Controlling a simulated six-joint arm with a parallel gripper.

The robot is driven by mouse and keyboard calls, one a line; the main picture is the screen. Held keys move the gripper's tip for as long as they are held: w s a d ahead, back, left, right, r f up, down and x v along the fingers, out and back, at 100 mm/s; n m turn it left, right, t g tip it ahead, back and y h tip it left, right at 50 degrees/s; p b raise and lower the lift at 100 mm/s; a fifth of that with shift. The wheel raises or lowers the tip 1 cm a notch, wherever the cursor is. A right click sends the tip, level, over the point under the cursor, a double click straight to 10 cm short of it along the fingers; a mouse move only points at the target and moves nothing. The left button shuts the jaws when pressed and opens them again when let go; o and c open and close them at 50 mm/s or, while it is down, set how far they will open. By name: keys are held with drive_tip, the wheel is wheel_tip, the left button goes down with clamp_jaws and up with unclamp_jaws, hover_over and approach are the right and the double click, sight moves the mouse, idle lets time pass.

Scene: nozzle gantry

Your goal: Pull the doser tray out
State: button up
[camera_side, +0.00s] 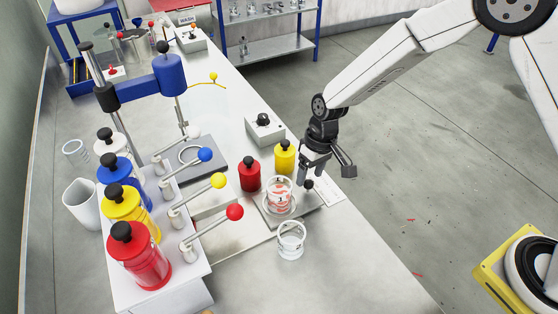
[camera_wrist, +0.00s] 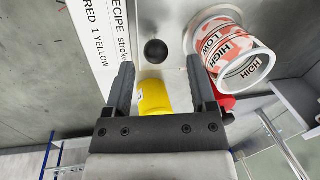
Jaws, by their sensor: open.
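The doser tray (camera_side: 306,203) is a flat grey plate at the bench's right side, and its bare surface also shows in the wrist view (camera_wrist: 176,20). A round black knob (camera_side: 309,185) stands near its outer end and shows in the wrist view (camera_wrist: 155,51). A clear beaker (camera_side: 279,194) with red marks stands on the tray; in the wrist view its HIGH and LOW bands (camera_wrist: 232,50) show. My gripper (camera_side: 311,176) is open and close to the knob. In the wrist view the knob appears ahead, between the lines of the fingers (camera_wrist: 159,72); contact cannot be told.
Red (camera_side: 249,174) and yellow (camera_side: 284,157) black-capped bottles stand just behind the tray. An empty glass (camera_side: 291,240) stands in front. Levers with coloured balls (camera_side: 235,212) reach in from the left. A recipe sheet (camera_side: 328,189) lies beside the tray; open floor is at right.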

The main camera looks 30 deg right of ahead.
drive_tip(key=shift+w+d+r, duration=0.1)
drive_tip(key=shift+d+r, duration=0.15)
drive_tip(key=shift+r, duration=0.95)
drive_tip(key=shift+d+r, duration=0.2)
drive_tip(key=shift+r, duration=0.95)
drive_tip(key=shift+d, duration=0.15)
drive_tip(key=s+d+r+m+t+h, duration=0.1)
drive_tip(key=s+d+r, duration=0.1)
drive_tip(key=s+d, duration=0.5)
drive_tip(key=s+d+r+m+t+h, duration=0.1)
drive_tip(key=s+d+r+t, duration=0.1)
drive_tip(key=s+d, duration=0.6)
drive_tip(key=shift+r, duration=0.65)
